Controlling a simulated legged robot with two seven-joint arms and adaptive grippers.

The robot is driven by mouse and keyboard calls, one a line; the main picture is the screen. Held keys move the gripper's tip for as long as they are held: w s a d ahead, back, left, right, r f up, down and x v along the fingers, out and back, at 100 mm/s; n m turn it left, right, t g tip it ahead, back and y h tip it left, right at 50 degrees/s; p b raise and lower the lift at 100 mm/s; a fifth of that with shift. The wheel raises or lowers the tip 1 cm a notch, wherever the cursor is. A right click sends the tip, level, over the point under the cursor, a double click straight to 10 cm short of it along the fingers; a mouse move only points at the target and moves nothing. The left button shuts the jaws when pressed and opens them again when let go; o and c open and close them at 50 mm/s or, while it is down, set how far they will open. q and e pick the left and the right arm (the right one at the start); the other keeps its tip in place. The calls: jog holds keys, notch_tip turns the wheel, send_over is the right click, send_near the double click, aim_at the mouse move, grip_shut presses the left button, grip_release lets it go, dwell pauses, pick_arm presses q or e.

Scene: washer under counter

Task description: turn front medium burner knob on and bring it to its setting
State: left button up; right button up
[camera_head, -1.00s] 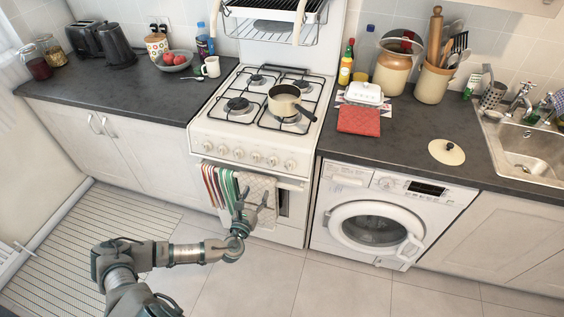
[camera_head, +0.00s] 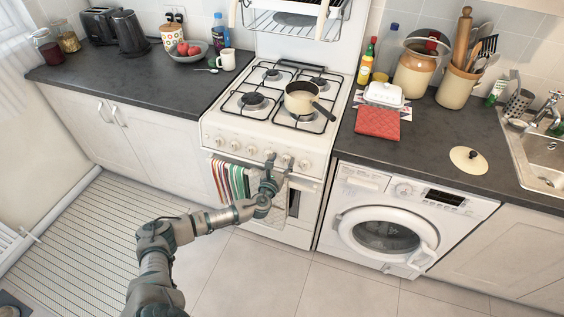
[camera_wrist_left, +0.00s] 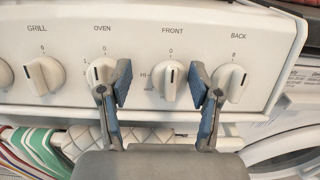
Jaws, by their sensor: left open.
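The white front burner knob (camera_wrist_left: 170,82), under the label FRONT, is on the cooker's front panel. Its dark line stands upright below the 0 mark. My left gripper (camera_wrist_left: 160,88) is open, with one blue-padded finger on each side of this knob; I see gaps between knob and fingers. The left finger overlaps the OVEN knob (camera_wrist_left: 101,72) in the picture and the right finger is beside the BACK knob (camera_wrist_left: 230,82). In the head view the left gripper (camera_head: 279,162) is at the panel's right part and partly hides the knobs there. My right gripper is not in view.
A cream pan (camera_head: 301,98) stands on the hob, its handle pointing right. Striped and pale towels (camera_head: 232,180) hang on the oven rail below the panel. The GRILL knob (camera_wrist_left: 44,75) is further left. The washer (camera_head: 388,230) stands right of the cooker; the floor in front is clear.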

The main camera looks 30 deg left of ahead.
pick_arm(q)
jog(key=shift+d+r, duration=0.15)
jog(key=shift+d, duration=0.45)
jog(key=c, duration=0.6)
jog(key=shift+d+r, duration=0.15)
jog(key=shift+d, duration=0.2)
jog(key=c, duration=0.5)
jog(key=shift+s+a, duration=0.1)
jog(key=shift+a, duration=0.45)
jog(key=shift+c, duration=0.2)
jog(key=shift+d, duration=0.15)
pick_arm(e)
jog(key=shift+d+f, duration=0.1)
jog(key=shift+d, duration=0.4)
